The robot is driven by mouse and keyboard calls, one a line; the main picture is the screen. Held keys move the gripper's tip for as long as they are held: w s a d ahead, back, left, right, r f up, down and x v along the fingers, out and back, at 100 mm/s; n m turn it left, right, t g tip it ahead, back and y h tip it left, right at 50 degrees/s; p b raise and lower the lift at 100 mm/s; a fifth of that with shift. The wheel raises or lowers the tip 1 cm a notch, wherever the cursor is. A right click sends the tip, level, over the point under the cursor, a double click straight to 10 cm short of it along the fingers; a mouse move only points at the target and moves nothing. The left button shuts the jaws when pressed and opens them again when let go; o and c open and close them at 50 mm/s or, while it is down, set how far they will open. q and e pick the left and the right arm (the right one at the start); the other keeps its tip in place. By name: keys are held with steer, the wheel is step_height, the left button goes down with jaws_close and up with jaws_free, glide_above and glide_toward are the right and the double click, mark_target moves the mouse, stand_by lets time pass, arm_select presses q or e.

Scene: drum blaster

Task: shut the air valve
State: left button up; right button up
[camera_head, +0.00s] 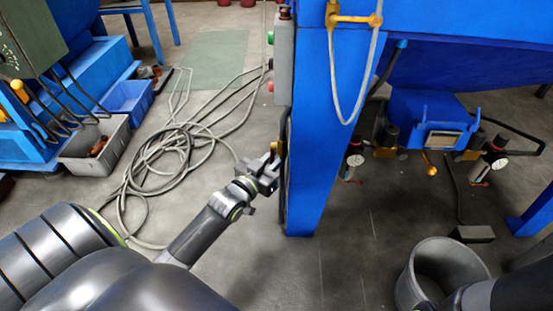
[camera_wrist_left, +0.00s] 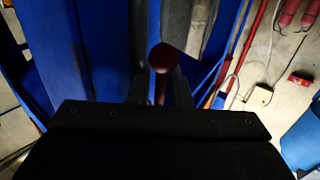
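My left gripper (camera_head: 267,172) reaches up to the left side of a blue post (camera_head: 318,135). In the left wrist view a round dark red knob (camera_wrist_left: 162,57) on a red stem stands between the two fingers of my left gripper (camera_wrist_left: 160,88). That view is dark, and I cannot tell whether the fingers touch the stem. A small brass-yellow piece (camera_head: 274,146) shows at the fingertips in the head view. I cannot tell for sure which fitting is the air valve. My right arm (camera_head: 490,297) shows at the bottom right, with its fingertips out of view.
A yellow fitting (camera_head: 355,18) with a hanging grey hose is high on the post. Gauges (camera_head: 355,160) and a grey bin (camera_head: 440,270) are to the right. A coiled hose (camera_head: 170,165), a grey crate (camera_head: 95,150) and a blue crate (camera_head: 127,100) lie left.

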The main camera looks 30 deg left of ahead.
arm_select(q)
steer(key=shift+w, duration=0.5)
jaws_close()
